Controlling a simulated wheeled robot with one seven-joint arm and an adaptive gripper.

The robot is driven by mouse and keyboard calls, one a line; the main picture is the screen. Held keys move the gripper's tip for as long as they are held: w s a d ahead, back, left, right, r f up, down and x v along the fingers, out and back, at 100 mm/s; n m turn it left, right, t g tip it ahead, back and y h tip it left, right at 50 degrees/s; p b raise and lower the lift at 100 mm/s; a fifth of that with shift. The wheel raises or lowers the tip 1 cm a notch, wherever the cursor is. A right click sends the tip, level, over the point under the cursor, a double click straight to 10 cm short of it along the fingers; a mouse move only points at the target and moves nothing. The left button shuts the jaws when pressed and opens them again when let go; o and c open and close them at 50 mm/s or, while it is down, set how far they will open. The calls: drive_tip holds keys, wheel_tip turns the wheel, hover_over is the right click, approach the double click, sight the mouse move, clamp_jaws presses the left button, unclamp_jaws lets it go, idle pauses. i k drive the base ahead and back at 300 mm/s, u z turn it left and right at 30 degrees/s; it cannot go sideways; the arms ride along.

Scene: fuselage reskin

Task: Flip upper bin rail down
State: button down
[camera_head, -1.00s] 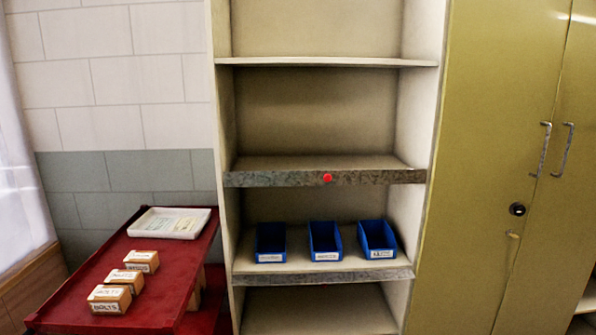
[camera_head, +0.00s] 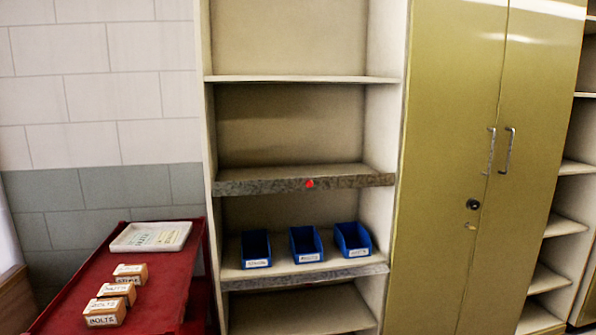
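The upper bin rail (camera_head: 260,186) is a grey mottled metal strip along the front edge of the middle shelf. A red knob or dot (camera_head: 309,184) sits near its middle. The shelf above this rail is empty. A lower grey rail (camera_head: 300,279) runs along the front of the shelf below, where three blue bins (camera_head: 303,245) with white labels stand in a row. My gripper is not in view.
A red cart (camera_head: 72,285) at the left holds several small labelled boxes (camera_head: 104,312) and a white tray (camera_head: 150,237). A closed yellow-green cabinet (camera_head: 440,160) stands right of the shelf unit. Open shelves (camera_head: 560,226) show at the far right.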

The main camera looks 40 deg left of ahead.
sight(244, 187)
drive_tip(key=u, duration=1.5)
drive_tip(key=i, duration=0.2)
